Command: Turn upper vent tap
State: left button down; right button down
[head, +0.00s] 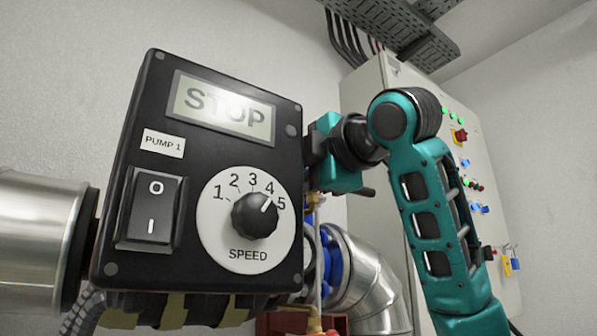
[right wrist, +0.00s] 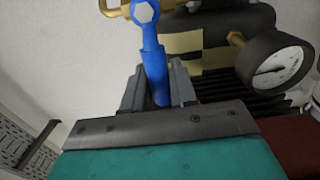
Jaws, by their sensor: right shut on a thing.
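The blue lever handle of the upper vent tap (right wrist: 153,62) shows in the right wrist view, with a hex nut at its top end. My right gripper (right wrist: 158,90) has its two grey fingers on either side of the lever's lower part and is shut on it. In the head view, my right gripper (head: 318,150) is just right of the black pump control box, which partly covers it. The blue lever cannot be made out there. A brass fitting on a thin vertical pipe (head: 314,198) shows below the gripper. My left gripper is not in view.
The black pump control box (head: 140,90), reading STOP, fills the left of the head view. A grey cabinet (head: 395,78) with lights and switches stands behind my right arm. A steel pipe elbow (head: 365,280) lies below. A round gauge (right wrist: 278,66) is close right in the wrist view.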

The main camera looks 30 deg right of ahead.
jog(key=shift+a+f, duration=0.1)
jog(key=c, duration=1)
grip_release()
jog(key=shift+s, duration=0.15)
jog(key=s, duration=0.4)
jog(key=s+b, duration=0.1)
jog(key=s, duration=0.3)
jog(key=s+d+b, duration=0.1)
jog(key=s, duration=0.3)
jog(key=shift+s, duration=0.3)
